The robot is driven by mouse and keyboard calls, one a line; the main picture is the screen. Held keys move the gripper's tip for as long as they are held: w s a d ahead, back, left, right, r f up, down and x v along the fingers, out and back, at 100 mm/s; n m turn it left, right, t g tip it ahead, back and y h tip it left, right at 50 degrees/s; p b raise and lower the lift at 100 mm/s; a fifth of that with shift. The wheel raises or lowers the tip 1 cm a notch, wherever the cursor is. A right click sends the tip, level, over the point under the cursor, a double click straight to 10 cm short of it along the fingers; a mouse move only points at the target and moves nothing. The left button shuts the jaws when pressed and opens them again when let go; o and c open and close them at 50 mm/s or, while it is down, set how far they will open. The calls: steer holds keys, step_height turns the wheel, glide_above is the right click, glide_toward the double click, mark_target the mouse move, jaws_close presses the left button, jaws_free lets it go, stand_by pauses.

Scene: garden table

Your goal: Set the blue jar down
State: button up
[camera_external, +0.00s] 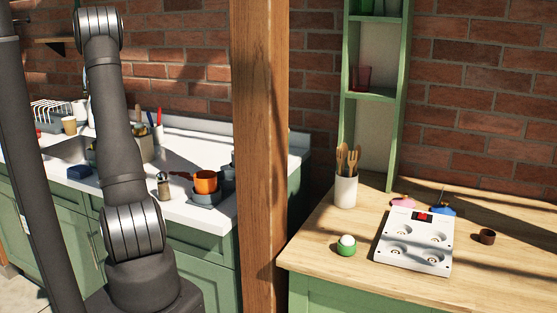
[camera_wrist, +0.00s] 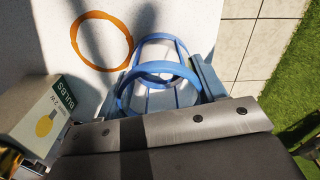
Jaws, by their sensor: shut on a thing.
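The blue jar (camera_wrist: 161,70) is see-through with blue rims, in the middle of the wrist view. My gripper (camera_wrist: 160,88) is shut on it, with a finger at each side. The jar is over the pale surface (camera_wrist: 60,25) near its edge; I cannot tell whether its base touches. Neither the jar nor my gripper shows in the external view, where my arm runs out of the picture at the upper left.
Paving (camera_wrist: 245,60) and grass lie beyond the surface's right edge. The external view shows a sink counter, a wooden post (camera_external: 260,150) and a wooden counter (camera_external: 325,230).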

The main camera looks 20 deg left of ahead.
steer(key=o, duration=1.1)
steer(key=shift+f, duration=0.1)
step_height(320, 180, up, 12)
steer(key=shift+r, duration=0.2)
steer(key=shift+f, duration=4.25)
